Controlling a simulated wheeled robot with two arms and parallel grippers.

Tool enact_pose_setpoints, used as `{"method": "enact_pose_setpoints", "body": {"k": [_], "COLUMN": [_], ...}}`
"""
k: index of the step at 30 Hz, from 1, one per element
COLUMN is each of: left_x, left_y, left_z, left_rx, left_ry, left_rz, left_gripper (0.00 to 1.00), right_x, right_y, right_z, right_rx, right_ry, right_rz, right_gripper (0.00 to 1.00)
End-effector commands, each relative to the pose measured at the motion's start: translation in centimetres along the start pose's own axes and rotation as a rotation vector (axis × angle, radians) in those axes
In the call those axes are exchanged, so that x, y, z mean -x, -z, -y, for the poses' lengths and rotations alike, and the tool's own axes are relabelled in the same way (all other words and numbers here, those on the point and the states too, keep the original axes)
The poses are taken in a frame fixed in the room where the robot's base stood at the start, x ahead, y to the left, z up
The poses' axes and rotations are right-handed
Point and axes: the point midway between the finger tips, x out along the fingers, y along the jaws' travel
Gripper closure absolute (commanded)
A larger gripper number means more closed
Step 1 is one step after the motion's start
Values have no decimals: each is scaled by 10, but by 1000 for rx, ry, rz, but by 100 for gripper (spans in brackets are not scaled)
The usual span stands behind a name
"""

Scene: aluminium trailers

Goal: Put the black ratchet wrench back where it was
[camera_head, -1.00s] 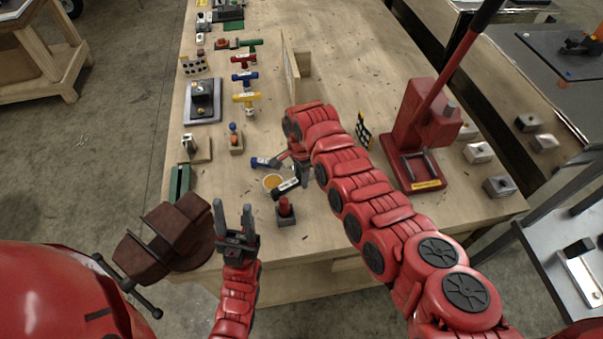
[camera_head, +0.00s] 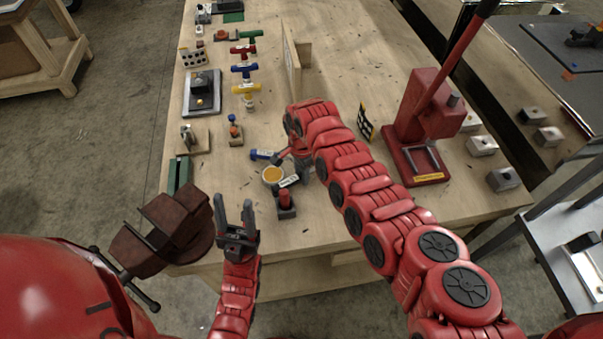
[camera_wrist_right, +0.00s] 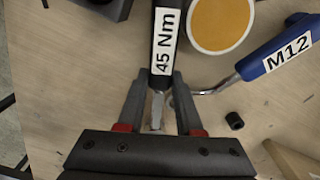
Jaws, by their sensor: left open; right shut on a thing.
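The black wrench with a white "45 Nm" label (camera_wrist_right: 164,42) is between the fingers of my right gripper (camera_wrist_right: 162,95) in the right wrist view. The fingers are shut on it near its silver metal end. In the head view the wrench's label (camera_head: 289,181) shows beside a round orange-topped container, and my right gripper (camera_head: 298,158) is partly hidden by its own arm. I cannot tell whether the wrench touches the table. My left gripper (camera_head: 238,212) is open and empty near the table's front edge, left of a red-topped block.
A blue-handled M12 tool (camera_wrist_right: 285,52) and the orange-topped container (camera_wrist_right: 218,22) lie close beside the wrench. A small black nut (camera_wrist_right: 234,120) is nearby. The red-topped block (camera_head: 286,202) stands in front. A red press (camera_head: 420,135) is at right; a brown vise (camera_head: 165,235) at front left.

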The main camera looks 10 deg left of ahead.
Motion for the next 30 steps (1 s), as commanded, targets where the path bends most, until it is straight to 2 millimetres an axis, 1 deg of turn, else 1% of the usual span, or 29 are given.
{"method": "enact_pose_setpoints", "body": {"k": [9, 10, 14, 15, 25, 30], "left_x": [6, 6, 5, 5, 6, 9], "left_y": [-1, -1, -1, -1, -1, -2], "left_z": [0, 0, 0, 0, 0, 0], "left_rx": [0, 0, 0, 0, 0, 0], "left_ry": [0, 0, 0, 0, 0, 0], "left_rz": [0, 0, 0, 0, 0, 0], "left_gripper": [50, 50, 50, 50, 50, 50], "right_x": [-6, -6, -6, -6, -5, 5], "right_y": [0, 0, 0, 0, 0, 0], "right_z": [1, 0, 0, 0, 0, 2], "right_rx": [0, 0, 0, 0, 0, 2], "right_ry": [1, 1, 1, 1, 1, 2], "right_rz": [0, -1, 0, 0, 0, -1], "right_gripper": [100, 62, 38, 31, 31, 31]}}
